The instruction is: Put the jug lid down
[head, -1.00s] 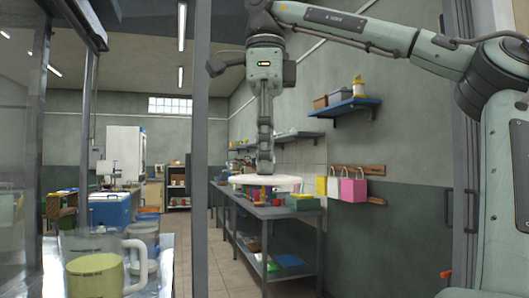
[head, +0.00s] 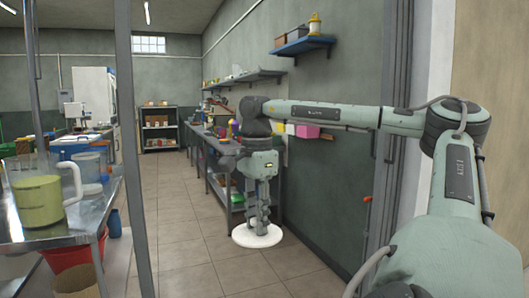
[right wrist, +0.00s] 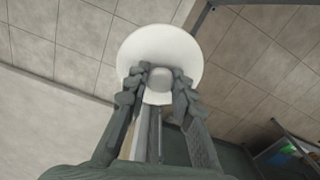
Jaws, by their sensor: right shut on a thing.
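The white round jug lid (head: 257,236) hangs flat beneath my right gripper (head: 258,222), with floor tiles behind it in the head view. In the right wrist view the lid (right wrist: 160,42) lies across the tips of my right gripper (right wrist: 160,78), whose fingers are shut on its middle knob. A clear jug of yellow-green juice (head: 38,203) stands at the left on a steel table (head: 60,236). My left gripper is not in view.
Another clear container (head: 90,176) stands behind the jug. A red bucket (head: 75,280) is under the steel table. A long workbench (head: 215,146) with several items runs along the right wall. The tiled floor (head: 170,215) between is open.

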